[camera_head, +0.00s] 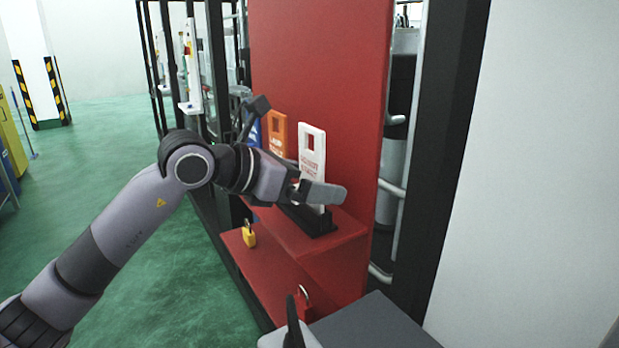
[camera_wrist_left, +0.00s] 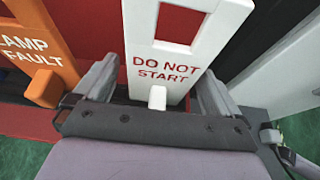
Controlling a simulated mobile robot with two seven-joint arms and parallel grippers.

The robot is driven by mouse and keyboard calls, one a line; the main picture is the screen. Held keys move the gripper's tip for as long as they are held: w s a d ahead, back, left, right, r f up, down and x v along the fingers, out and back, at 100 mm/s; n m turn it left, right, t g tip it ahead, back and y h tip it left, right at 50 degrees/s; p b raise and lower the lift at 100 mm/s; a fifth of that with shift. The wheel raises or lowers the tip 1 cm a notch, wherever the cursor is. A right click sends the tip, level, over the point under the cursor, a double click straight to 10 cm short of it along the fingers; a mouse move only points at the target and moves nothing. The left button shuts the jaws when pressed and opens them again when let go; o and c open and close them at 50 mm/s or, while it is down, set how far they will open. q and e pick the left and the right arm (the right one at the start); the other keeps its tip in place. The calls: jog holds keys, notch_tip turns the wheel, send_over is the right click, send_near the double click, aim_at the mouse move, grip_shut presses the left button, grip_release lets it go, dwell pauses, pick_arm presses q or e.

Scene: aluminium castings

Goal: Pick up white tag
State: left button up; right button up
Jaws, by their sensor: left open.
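The white tag (camera_head: 312,150) stands upright in a black holder (camera_head: 318,222) on a red ledge, in front of a red panel. In the left wrist view the white tag (camera_wrist_left: 190,45) reads "DO NOT START" and has a red-showing cutout at its top and a small white peg low down. My left gripper (camera_head: 318,192) is at the lower part of the tag. In the wrist view its open fingers (camera_wrist_left: 155,85) stand one on each side of the tag, with gaps visible. The tag's lower end is hidden behind the gripper.
An orange tag (camera_head: 277,135), reading "LAMP FAULT", stands close to the left of the white one, with a blue tag (camera_head: 254,130) beyond. A yellow padlock (camera_head: 249,236) and a red padlock (camera_head: 304,302) are at the lower red step. A pale wall fills the right.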

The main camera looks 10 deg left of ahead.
pick_arm(q)
jog(key=shift+c, duration=0.3)
jog(key=c, duration=1)
